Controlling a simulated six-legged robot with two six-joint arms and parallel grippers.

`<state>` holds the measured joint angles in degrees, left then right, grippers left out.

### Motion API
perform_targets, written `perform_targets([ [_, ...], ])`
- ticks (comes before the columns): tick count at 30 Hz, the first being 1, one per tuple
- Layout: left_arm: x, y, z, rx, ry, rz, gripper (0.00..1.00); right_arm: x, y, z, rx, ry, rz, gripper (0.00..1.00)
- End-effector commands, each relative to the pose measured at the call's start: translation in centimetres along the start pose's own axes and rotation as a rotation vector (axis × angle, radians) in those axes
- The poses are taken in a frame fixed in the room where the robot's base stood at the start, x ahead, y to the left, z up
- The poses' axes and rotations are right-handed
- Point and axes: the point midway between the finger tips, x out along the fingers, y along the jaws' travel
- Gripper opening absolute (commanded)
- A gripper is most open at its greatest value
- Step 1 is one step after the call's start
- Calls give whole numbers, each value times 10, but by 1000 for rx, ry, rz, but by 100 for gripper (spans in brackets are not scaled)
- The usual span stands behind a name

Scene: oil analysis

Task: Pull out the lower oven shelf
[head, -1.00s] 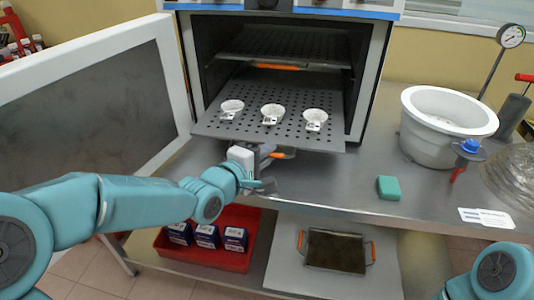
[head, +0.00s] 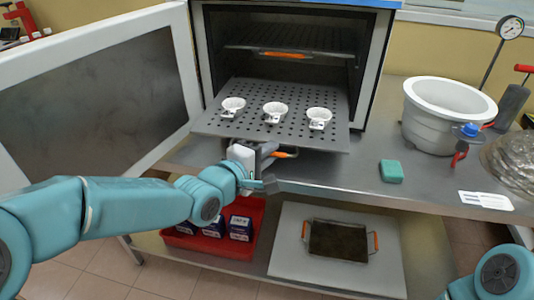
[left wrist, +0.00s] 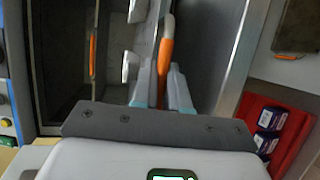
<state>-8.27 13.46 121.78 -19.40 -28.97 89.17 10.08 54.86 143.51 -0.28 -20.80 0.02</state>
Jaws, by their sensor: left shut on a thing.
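The lower oven shelf (head: 225,122) is a grey perforated plate, sticking well out of the open oven (head: 372,60) in the head view. Three white cups (head: 275,112) stand in a row on it. My left gripper (head: 268,158) is at the middle of the shelf's front edge, shut on its orange handle (head: 285,154). The left wrist view shows this handle (left wrist: 166,50) between the two fingers (left wrist: 163,90). My right gripper is out of view; only part of that arm shows at the lower right.
An upper rack (head: 290,38) with an orange handle stays inside the oven. The open oven door (head: 100,90) stands at the left. A white bowl (head: 440,125) and a green block (head: 391,171) are on the steel table (head: 330,175). A red bin (head: 190,242) sits below.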

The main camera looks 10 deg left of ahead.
Motion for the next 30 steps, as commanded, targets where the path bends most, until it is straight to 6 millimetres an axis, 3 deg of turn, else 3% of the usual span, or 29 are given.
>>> perform_targets([
  [4,0,0,0,0,-1,0,0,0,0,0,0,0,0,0],
  [5,0,0,0,0,-1,0,24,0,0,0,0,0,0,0],
  [6,0,0,1,0,-1,0,35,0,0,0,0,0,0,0],
  [15,-3,0,1,0,0,0,35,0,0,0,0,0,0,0],
  [19,-16,0,1,1,1,1,35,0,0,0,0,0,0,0],
  [23,-43,1,0,0,2,3,35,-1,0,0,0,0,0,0],
  [30,-109,2,0,1,4,3,35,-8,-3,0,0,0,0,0],
])
